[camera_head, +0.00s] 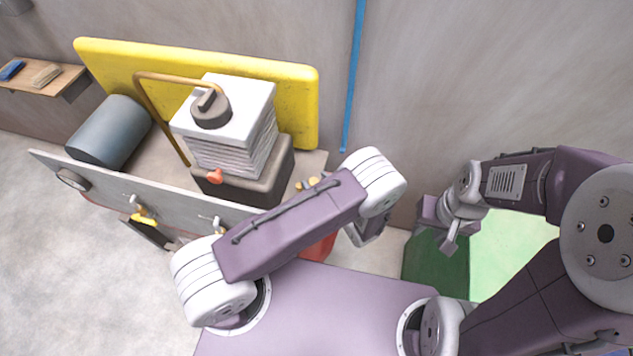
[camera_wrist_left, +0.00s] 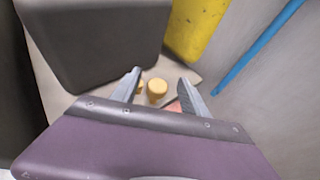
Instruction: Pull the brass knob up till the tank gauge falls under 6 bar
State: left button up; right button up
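The brass knob (camera_wrist_left: 157,91) is a short yellow cylinder low between the fingers of my left gripper (camera_wrist_left: 159,77) in the left wrist view. The fingers are apart, with gaps to the knob. A second brass piece (camera_wrist_left: 140,87) is beside it. In the head view, brass pieces (camera_head: 312,182) show at the machine's right end, partly behind my left arm, which hides that gripper. The round gauge (camera_head: 72,179) is on the grey panel's left end; its reading is too small to tell. The blue-grey tank (camera_head: 108,132) lies behind it. My right gripper (camera_head: 437,236) is open and empty.
A dark box (camera_wrist_left: 95,40) stands close to the left finger. A blue pipe (camera_head: 354,75) runs up the wall. A green bin (camera_head: 436,268) is under my right gripper.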

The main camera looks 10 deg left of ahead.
pick_arm(q)
jog(key=b+v, duration=0.1)
jog(key=v, duration=0.8)
